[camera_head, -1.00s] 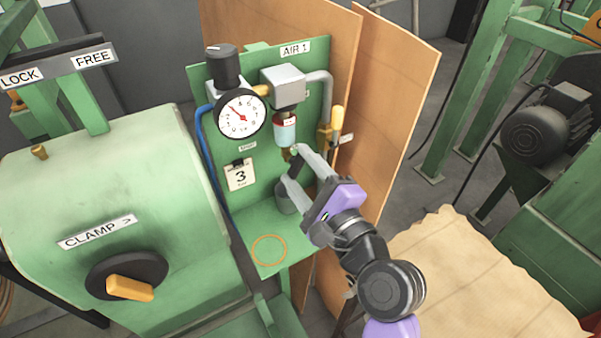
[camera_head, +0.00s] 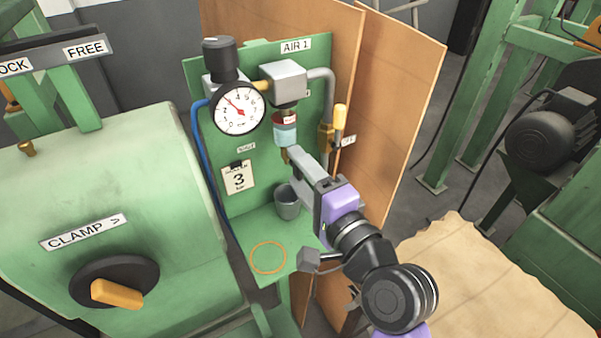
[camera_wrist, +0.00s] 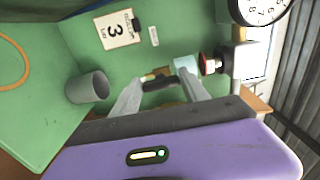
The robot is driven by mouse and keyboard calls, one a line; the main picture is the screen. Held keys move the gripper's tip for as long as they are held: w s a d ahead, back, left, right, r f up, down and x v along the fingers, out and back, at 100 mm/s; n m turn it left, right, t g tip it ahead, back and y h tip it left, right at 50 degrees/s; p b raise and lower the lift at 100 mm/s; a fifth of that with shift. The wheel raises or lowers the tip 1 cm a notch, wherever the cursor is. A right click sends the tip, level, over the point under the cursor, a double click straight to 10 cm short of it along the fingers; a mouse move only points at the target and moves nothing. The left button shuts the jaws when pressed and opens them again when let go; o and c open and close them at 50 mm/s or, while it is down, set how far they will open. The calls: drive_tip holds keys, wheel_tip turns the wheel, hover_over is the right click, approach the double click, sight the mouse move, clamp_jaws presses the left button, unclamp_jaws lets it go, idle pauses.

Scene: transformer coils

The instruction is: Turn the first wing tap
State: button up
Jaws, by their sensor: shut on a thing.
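The filter bowl (camera_head: 285,132), clear blue with a red band, hangs under the grey block on the green AIR 1 panel. A small brass fitting (camera_head: 285,156) shows below it, beside my fingertips. My gripper (camera_head: 296,154) is at the underside of the bowl, its fingers seen nearly edge-on. In the wrist view my gripper (camera_wrist: 160,80) has one finger on each side of a small dark wing tap (camera_wrist: 158,84) below the bowl (camera_wrist: 186,66) and is shut on it. The finger contacts are small and partly hidden.
The pressure gauge (camera_head: 238,110), a yellow-handled valve (camera_head: 339,120) and a brown board (camera_head: 395,95) are close by.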

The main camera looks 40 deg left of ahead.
drive_tip(key=shift+f, duration=0.1)
drive_tip(key=o, duration=1.4)
drive_tip(key=b+v, duration=0.1)
drive_tip(key=v, duration=0.6)
drive_tip(key=shift+s+d, duration=0.2)
drive_tip(key=shift+d, duration=0.2)
